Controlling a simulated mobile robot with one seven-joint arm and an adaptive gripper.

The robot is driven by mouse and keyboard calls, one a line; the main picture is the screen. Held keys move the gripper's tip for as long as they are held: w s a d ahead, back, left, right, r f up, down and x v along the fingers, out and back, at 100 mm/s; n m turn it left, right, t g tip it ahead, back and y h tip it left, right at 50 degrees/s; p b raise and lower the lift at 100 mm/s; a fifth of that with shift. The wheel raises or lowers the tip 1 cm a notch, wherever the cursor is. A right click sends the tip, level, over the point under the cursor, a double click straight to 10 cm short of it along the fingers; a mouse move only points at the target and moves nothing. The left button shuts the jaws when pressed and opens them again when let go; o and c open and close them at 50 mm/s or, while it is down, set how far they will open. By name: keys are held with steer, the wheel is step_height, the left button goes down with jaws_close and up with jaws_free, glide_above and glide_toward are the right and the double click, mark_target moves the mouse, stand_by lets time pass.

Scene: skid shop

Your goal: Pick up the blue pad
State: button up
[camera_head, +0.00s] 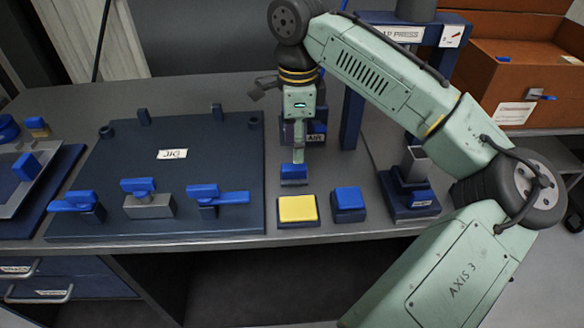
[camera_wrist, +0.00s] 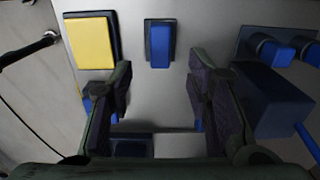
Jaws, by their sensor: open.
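The square blue pad (camera_head: 348,198) sits on a dark base at the bench's front edge, right of a matching yellow pad (camera_head: 298,208). In the wrist view a piece of blue (camera_wrist: 88,104) shows at the left finger, which hides most of it. My gripper (camera_head: 297,157) is open and points down behind the yellow pad, left of and behind the blue pad. Directly below it is a smaller blue-topped block (camera_head: 294,173). In the wrist view this block (camera_wrist: 160,45) lies between and ahead of the open fingertips (camera_wrist: 160,75). I cannot tell whether they touch it.
A jig plate (camera_head: 180,140) with blue toggle clamps fills the left of the bench. A press (camera_head: 352,105) and a blue-based metal post (camera_head: 410,200) stand right. An AIR box (camera_head: 316,133) stands behind my gripper. A brown box (camera_head: 520,75) is at the back right.

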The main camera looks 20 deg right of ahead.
mark_target(294, 166)
steer(key=f, duration=0.2)
steer(key=f+p, duration=0.1)
steer(key=f, duration=0.4)
steer(key=shift+w+a+f+p, duration=0.1)
steer(key=shift+a+p, duration=0.15)
steer(key=shift+p, duration=0.05)
steer(key=shift+c, duration=0.4)
jaws_close()
